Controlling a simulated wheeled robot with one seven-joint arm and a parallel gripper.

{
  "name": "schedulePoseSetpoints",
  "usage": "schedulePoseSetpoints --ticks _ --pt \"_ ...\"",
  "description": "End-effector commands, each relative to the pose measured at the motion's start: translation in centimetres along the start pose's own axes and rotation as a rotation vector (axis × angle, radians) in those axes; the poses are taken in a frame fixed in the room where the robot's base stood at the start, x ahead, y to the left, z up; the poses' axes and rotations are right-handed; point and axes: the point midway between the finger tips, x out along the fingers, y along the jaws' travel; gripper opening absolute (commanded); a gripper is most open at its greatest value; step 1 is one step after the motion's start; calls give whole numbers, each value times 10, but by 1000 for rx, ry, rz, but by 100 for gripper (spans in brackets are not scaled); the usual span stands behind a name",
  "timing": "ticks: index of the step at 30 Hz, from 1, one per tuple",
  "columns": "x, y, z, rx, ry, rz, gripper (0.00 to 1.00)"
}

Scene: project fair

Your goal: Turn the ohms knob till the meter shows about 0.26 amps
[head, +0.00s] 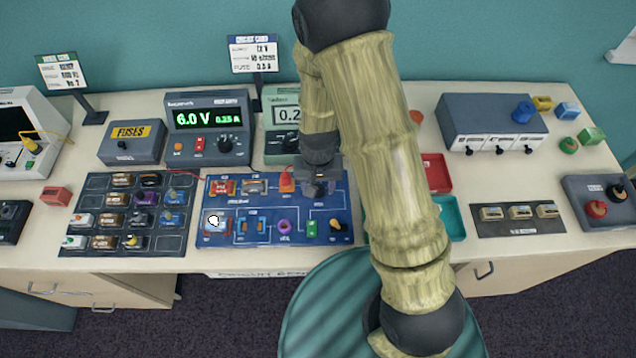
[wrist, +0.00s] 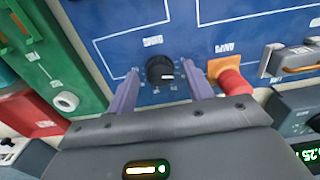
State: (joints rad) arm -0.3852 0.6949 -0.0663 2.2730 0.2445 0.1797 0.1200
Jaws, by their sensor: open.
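The black ohms knob (wrist: 160,70) sits on the blue circuit board (wrist: 225,15); its pointer is too small to read. My gripper (wrist: 164,74) is open, with one purple finger on each side of the knob and a visible gap to each. In the head view my gripper (head: 320,187) is over the upper right of the board (head: 270,240) and hides the knob.
The power supply (head: 208,133) reads 6.0 V and about 0.25 A. An orange-red plug (wrist: 232,80) stands close beside one finger. A fuse box (head: 131,148) and a dark parts tray (head: 97,185) lie left. Red (head: 436,172) and teal (head: 452,212) trays lie right.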

Motion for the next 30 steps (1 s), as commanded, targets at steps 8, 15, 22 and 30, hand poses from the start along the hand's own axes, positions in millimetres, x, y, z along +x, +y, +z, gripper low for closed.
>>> schedulePoseSetpoints --ticks 8,15,22,30 --pt "0 0 0 1 0 0 46" --pt "0 0 0 1 0 0 7" --pt "0 0 0 -86 0 0 7" --pt "0 0 0 -107 0 1 7"
